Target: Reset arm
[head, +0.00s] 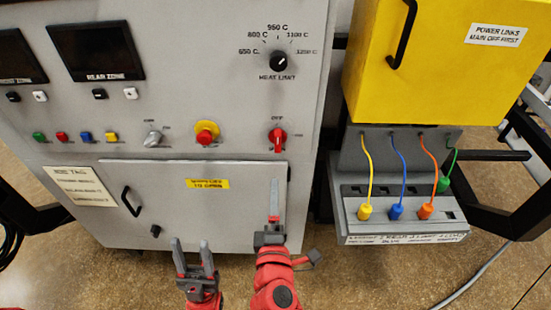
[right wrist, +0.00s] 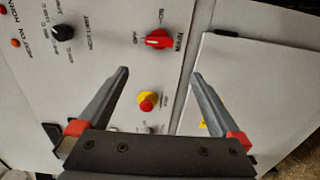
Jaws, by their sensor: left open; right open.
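My left gripper (head: 190,243) is at the lower middle of the head view, open and empty, its two fingers pointing up toward the grey cabinet's lower door. My right gripper (head: 275,183) is just to its right, in front of the door's right edge. In the head view its fingers are seen nearly edge-on, one hiding the other. In the right wrist view its two fingers (right wrist: 160,73) are spread apart with nothing between them. The red rotary switch (right wrist: 160,38) and the red button on a yellow base (right wrist: 148,102) show beyond them.
The grey furnace panel (head: 200,100) carries a heat limit knob (head: 279,61), a red button (head: 207,132) and a red switch (head: 277,138). A yellow box (head: 440,75) stands right, above a grey socket tray (head: 345,225) with several coloured plugs. Floor shows below.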

